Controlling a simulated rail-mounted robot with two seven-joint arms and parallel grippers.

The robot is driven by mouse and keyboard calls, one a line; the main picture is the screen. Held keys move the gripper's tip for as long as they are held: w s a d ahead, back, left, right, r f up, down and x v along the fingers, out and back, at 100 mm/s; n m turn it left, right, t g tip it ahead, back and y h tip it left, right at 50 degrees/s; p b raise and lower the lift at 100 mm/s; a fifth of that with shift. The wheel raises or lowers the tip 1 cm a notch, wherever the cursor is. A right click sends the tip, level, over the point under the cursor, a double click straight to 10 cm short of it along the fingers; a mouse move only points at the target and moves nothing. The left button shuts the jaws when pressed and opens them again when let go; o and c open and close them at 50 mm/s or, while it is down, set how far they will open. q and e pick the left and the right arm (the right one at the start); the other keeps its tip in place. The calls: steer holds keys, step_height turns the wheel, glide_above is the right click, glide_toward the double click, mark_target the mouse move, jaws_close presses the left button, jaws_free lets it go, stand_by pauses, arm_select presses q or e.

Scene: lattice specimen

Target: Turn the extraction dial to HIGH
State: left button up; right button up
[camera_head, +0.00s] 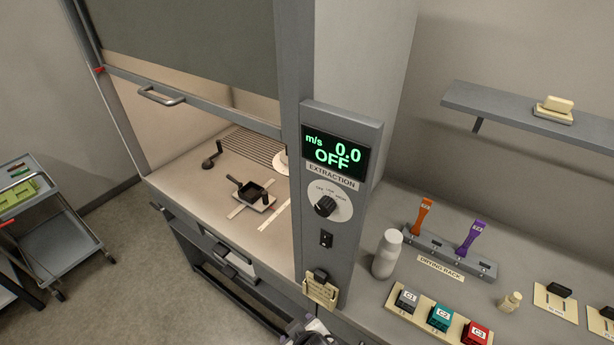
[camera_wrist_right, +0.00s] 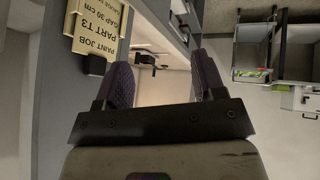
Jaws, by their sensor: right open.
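The extraction dial (camera_head: 326,206) is a black knob on a round white plate, on the grey control column of the fume hood. Small labels sit around its upper edge, too small to read surely. The display (camera_head: 336,151) above it reads "m/s 0.0 OFF". My right gripper (camera_wrist_right: 163,78) is open and empty in the right wrist view, its two purple-grey fingers apart. In the head view, part of an arm (camera_head: 308,332) shows at the bottom edge, below the dial and apart from it. My left gripper is not in view.
Below the dial are a black switch (camera_head: 326,240) and a tan card (camera_head: 320,291), also in the right wrist view (camera_wrist_right: 98,28). A white bottle (camera_head: 387,254) and drying rack (camera_head: 450,254) stand on the right bench. The hood sash (camera_head: 190,98) is partly raised. Space before the dial looks clear.

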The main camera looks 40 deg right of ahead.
mark_target(321, 212)
steer(key=w+a+r+m+g+h+p, duration=0.15)
steer(key=r+m+h+p, duration=0.35)
steer(key=r+m+h, duration=0.6)
steer(key=w+r+m+g+h+p, duration=0.15)
steer(key=r+m+h+p, duration=0.45)
steer(key=r, duration=0.8)
steer(key=w+d+p, duration=0.1)
steer(key=d, duration=0.2)
steer(key=w+d+y+p, duration=0.1)
steer(key=d, duration=0.3)
steer(key=w+d+y+p, duration=0.1)
steer(key=w+d+p, duration=0.1)
steer(key=d, duration=0.2)
steer(key=shift+w+d+r+m+t, duration=0.1)
steer(key=shift+d+r+m+t, duration=0.05)
steer(key=shift+r+m+t, duration=0.2)
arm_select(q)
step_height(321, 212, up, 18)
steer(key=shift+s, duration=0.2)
arm_select(e)
steer(key=shift+w+d+f, duration=0.2)
steer(key=shift+d, duration=0.6)
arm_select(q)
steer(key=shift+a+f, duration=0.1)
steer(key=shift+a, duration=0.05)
